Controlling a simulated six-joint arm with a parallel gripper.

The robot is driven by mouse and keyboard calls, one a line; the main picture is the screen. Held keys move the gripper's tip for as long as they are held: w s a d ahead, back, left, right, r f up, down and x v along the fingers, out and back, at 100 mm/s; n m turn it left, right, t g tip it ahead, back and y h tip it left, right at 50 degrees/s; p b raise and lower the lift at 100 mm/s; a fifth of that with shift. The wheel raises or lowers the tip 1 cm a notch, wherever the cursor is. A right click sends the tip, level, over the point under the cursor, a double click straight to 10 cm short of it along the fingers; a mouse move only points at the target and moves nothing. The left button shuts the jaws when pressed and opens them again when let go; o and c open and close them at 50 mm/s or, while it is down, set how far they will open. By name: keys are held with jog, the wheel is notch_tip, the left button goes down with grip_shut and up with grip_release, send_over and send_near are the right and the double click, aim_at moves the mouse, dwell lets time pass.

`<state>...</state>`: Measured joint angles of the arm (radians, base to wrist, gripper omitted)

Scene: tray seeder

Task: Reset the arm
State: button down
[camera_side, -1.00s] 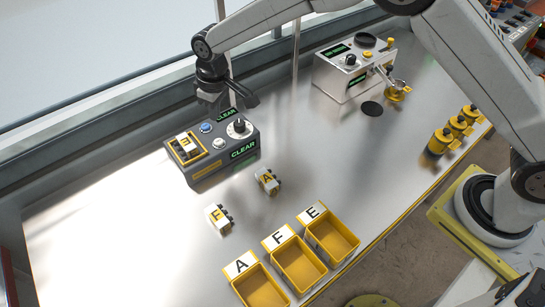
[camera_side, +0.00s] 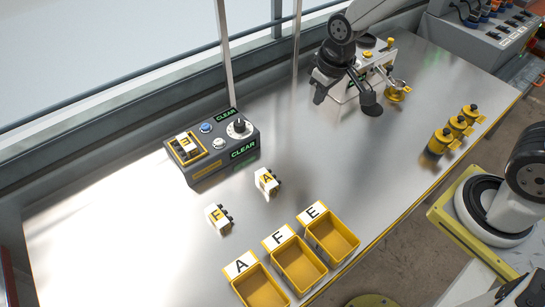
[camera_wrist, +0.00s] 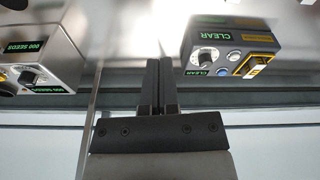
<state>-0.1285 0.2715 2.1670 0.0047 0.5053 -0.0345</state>
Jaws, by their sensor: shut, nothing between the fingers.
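My gripper (camera_side: 367,98) is in front of the silver machine (camera_side: 348,92) at the back and partly hides it in the side view. Its fingers (camera_wrist: 158,88) stand together in the wrist view, with nothing between them. It appears above the bench and apart from the lettered blocks. My forearm reaches in from the top edge of the side view.
A dark box (camera_side: 232,155) with CLEAR displays holds block E (camera_side: 184,143) in its yellow frame. Block A (camera_side: 266,181) and block F (camera_side: 216,216) lie on the bench (camera_side: 110,220). Yellow bins (camera_side: 298,265) stand in front; yellow canisters (camera_side: 440,142) stand right.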

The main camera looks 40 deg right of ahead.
jog(key=s+d+m, duration=0.1)
jog(key=s+d, duration=0.4)
jog(key=s, duration=0.5)
jog(key=shift+s+f+m, duration=0.35)
jog(key=shift+f+m, duration=0.05)
